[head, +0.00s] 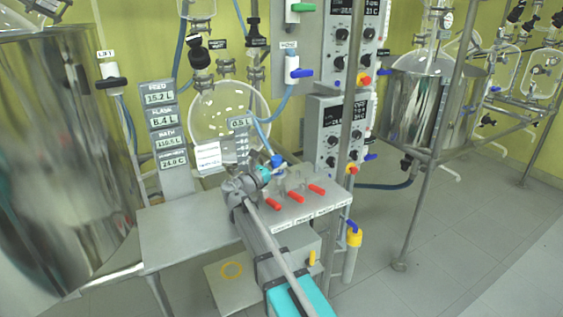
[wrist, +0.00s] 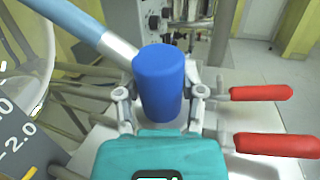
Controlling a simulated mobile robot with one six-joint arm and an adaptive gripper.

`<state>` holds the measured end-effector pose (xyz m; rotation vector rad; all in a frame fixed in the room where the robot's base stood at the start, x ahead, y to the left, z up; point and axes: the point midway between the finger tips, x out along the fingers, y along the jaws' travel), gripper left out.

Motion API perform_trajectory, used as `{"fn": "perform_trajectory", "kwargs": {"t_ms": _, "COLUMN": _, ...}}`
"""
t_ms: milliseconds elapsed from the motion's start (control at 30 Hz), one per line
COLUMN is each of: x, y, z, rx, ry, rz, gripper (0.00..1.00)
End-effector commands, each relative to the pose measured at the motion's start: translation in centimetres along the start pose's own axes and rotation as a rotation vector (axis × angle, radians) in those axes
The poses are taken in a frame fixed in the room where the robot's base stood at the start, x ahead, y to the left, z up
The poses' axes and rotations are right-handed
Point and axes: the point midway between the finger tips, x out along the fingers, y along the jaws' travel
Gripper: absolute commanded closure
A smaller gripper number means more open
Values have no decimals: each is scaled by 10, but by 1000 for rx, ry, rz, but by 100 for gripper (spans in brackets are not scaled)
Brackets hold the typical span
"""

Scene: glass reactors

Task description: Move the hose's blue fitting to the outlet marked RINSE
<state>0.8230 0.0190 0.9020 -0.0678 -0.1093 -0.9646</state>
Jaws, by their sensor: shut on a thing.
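The hose's blue fitting (wrist: 160,75) stands upright between the fingers of my gripper (wrist: 160,100) in the wrist view. My gripper is shut on it. In the head view the fitting (head: 277,160) shows as a small blue cap beside my gripper (head: 268,171), above the bench. The light-blue hose (wrist: 75,22) leads away to the upper left in the wrist view. In the head view the hose (head: 266,122) hangs in front of the glass flask. The outlets have red handles (head: 297,197). Their labels (head: 300,219) are too small to read. The fitting's lower end is hidden.
Two red handles (wrist: 262,93) reach in from the right, close to my gripper. A round glass flask (head: 225,108) and readout panels (head: 160,98) stand behind the bench (head: 182,228). A steel vessel (head: 55,150) fills the left side. Open floor (head: 460,230) lies to the right.

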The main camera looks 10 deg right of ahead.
Motion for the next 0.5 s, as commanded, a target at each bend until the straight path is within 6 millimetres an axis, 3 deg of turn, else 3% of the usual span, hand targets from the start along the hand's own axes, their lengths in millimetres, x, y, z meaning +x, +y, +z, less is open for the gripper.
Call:
{"fn": "perform_trajectory", "kwargs": {"t_ms": 33, "x": -5, "y": -18, "z": -31, "rx": 17, "ry": 122, "rz": -22, "gripper": 100}}
{"fn": "perform_trajectory", "kwargs": {"t_ms": 67, "x": -5, "y": -18, "z": -31, "rx": 17, "ry": 122, "rz": -22, "gripper": 100}}
{"fn": "perform_trajectory", "kwargs": {"t_ms": 100, "x": -4, "y": -18, "z": -31, "rx": 17, "ry": 122, "rz": -23, "gripper": 44}}
{"fn": "perform_trajectory", "kwargs": {"t_ms": 200, "x": -3, "y": -19, "z": -31, "rx": 17, "ry": 122, "rz": -24, "gripper": 25}}
{"fn": "perform_trajectory", "kwargs": {"t_ms": 300, "x": -3, "y": -19, "z": -31, "rx": 19, "ry": 122, "rz": -25, "gripper": 9}}
{"fn": "perform_trajectory", "kwargs": {"t_ms": 500, "x": -1, "y": -17, "z": -31, "rx": 27, "ry": 122, "rz": -27, "gripper": 9}}
